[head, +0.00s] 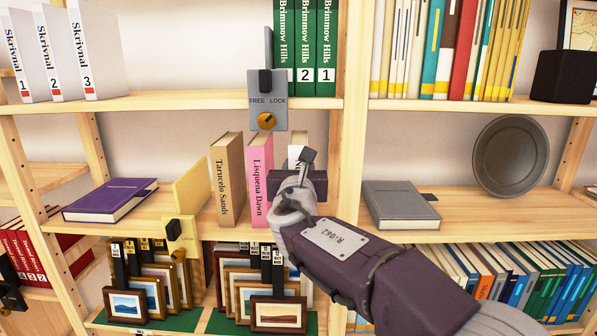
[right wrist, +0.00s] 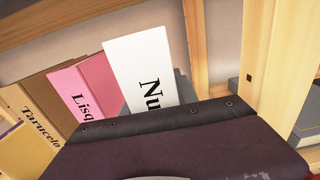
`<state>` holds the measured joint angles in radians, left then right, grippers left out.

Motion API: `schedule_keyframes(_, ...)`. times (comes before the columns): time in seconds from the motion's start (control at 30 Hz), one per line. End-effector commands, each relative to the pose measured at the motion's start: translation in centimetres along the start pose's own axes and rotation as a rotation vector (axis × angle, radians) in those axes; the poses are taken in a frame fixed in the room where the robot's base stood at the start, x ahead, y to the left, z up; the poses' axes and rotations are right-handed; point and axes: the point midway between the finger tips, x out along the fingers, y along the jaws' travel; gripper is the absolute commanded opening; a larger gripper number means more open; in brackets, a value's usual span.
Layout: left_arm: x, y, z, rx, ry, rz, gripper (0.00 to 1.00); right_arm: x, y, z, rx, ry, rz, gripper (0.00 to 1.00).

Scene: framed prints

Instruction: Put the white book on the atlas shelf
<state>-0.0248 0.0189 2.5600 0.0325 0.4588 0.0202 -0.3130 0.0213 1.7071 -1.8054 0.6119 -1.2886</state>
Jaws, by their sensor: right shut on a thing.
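The white book (head: 297,140) stands upright on the middle shelf (head: 160,215) of the left bay, right of the pink book (head: 259,180) marked Lisquena Dawn and the tan book (head: 226,180) marked Tarucelo Sands. In the right wrist view the white book (right wrist: 143,72) shows the letters "Nu" on its spine. My right gripper (head: 299,178) is at its spine and shut on it. The gripper and wrist hide its lower part, so I cannot tell whether it touches the shelf board. My left gripper is not in view.
A yellow lock bookend (head: 190,205) stands left of the tan book. A grey FREE LOCK bookend (head: 267,100) hangs at the upper shelf edge. A wooden upright (head: 349,130) is close right. Purple (head: 110,199) and grey (head: 402,205) books lie flat; framed prints (head: 278,314) stand below.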

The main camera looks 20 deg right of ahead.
Motion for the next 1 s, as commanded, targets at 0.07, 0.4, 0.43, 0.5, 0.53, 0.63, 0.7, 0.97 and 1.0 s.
schedule_keyframes(0.07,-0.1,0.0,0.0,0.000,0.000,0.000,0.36,0.8,-0.1,0.1,0.000,-0.003,-0.002,0.00)
schedule_keyframes(0.4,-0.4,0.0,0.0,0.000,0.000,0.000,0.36,3.7,-0.1,0.1,-0.001,-0.003,-0.002,0.00)
schedule_keyframes(0.43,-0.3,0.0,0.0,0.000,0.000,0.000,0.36,3.8,-0.1,0.0,-0.001,-0.004,-0.002,0.00)
schedule_keyframes(0.5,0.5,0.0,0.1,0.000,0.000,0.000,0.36,3.7,-0.1,-0.7,0.000,-0.004,-0.001,0.00)
schedule_keyframes(0.53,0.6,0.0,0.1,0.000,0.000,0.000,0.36,3.7,-0.1,-0.8,0.000,-0.004,-0.001,0.00)
schedule_keyframes(0.63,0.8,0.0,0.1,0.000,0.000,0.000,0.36,3.7,-0.1,-0.9,0.000,-0.004,-0.001,0.00)
schedule_keyframes(0.7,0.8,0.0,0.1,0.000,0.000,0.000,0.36,3.7,-0.1,-0.9,0.000,-0.004,-0.001,0.00)
schedule_keyframes(0.97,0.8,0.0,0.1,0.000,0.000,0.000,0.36,3.7,-0.1,-0.9,0.000,-0.004,0.000,0.00)
schedule_keyframes(1.0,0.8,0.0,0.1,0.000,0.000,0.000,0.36,3.7,-0.1,-0.9,0.000,-0.004,0.000,0.46)
